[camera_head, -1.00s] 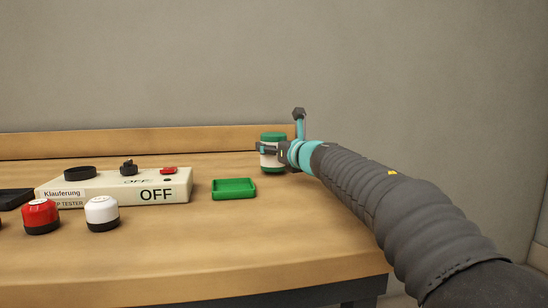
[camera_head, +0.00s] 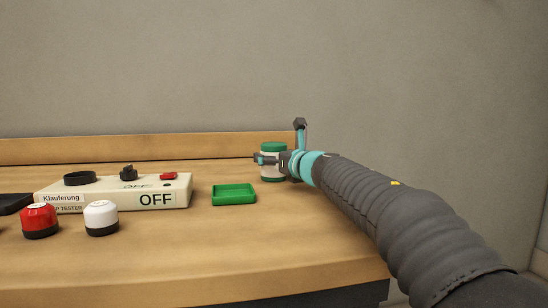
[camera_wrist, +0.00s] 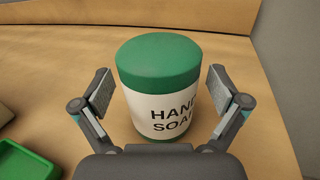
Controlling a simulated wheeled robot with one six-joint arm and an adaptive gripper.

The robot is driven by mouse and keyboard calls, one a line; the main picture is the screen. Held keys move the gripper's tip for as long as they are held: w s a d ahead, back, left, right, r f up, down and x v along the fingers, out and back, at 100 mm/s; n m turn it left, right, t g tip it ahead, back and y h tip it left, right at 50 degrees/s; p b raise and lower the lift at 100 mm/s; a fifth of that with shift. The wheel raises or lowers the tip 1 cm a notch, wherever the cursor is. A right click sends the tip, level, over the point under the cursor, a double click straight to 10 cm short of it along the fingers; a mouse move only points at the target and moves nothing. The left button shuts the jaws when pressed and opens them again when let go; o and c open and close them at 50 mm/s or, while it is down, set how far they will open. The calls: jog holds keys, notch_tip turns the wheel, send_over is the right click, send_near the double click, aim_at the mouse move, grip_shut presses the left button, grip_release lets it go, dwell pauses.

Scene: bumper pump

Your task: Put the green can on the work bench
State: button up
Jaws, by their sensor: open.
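The green can (camera_head: 273,147) has a green lid, a green base and a white label reading "HAND SOAP". It stands upright on the work bench (camera_head: 200,250), near its back right corner. In the wrist view the can (camera_wrist: 158,65) stands between the two fingers of my gripper (camera_wrist: 161,92). The fingers are open, with a gap on each side of the can. In the head view my gripper (camera_head: 268,160) reaches in from the right and covers part of the can.
A green tray (camera_head: 234,200) lies left of the can. A tester box (camera_head: 120,192) marked "OFF" stands further left, with a red-topped (camera_head: 39,218) and a white-topped button (camera_head: 101,216) in front. A raised back edge (camera_head: 130,147) runs behind. The front right of the bench is clear.

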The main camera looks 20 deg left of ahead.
jog(key=b+v, duration=0.2)
jog(key=v, duration=0.9)
jog(key=shift+s+d, duration=0.25)
jog(key=shift+s, duration=0.05)
